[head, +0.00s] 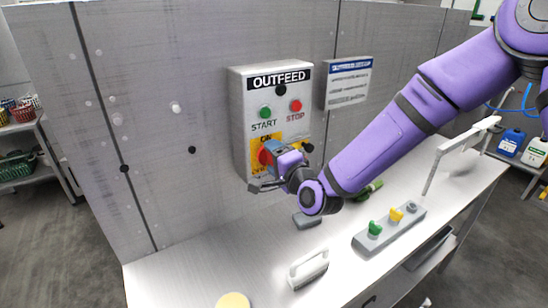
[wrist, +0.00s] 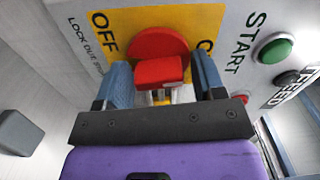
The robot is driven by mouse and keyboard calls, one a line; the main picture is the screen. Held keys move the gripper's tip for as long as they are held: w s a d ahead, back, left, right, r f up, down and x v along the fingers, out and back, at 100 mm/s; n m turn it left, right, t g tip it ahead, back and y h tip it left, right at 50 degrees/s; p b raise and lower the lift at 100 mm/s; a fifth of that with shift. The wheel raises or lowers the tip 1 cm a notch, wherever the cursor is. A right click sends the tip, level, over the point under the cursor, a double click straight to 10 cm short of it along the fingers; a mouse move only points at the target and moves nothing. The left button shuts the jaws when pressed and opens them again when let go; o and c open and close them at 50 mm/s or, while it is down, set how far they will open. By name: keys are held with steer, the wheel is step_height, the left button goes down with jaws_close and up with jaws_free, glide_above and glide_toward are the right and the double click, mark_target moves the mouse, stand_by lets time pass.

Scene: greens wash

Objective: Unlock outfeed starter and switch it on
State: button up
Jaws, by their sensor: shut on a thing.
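The grey OUTFEED starter box (head: 236,120) hangs on the wall panel. It has a green START button (head: 265,112), a red STOP button (head: 295,105) and a yellow ON/OFF plate (head: 292,137). The red rotary handle (wrist: 158,70) sits on the plate, partly visible in the head view (head: 265,156). My gripper (wrist: 165,88) is at the handle, its blue fingers on either side and shut on it. A small yellow and metal part (wrist: 160,98) shows between the fingers; I cannot tell what it is. Which setting the handle points to is unclear.
On the white bench (head: 235,265) stand a grey holder (head: 368,243) with green and yellow knobs, a white-handled brush (head: 308,268), a small grey block (head: 306,220) and a pale yellow disc (head: 233,300). A white bracket (head: 440,155) rises at the right. A notice (head: 348,82) hangs beside the box.

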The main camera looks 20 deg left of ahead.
steer(key=shift+f+m, duration=0.1)
steer(key=shift+m, duration=0.5)
steer(key=o, duration=0.6)
steer(key=shift+c, duration=0.2)
steer(key=v, duration=1.1)
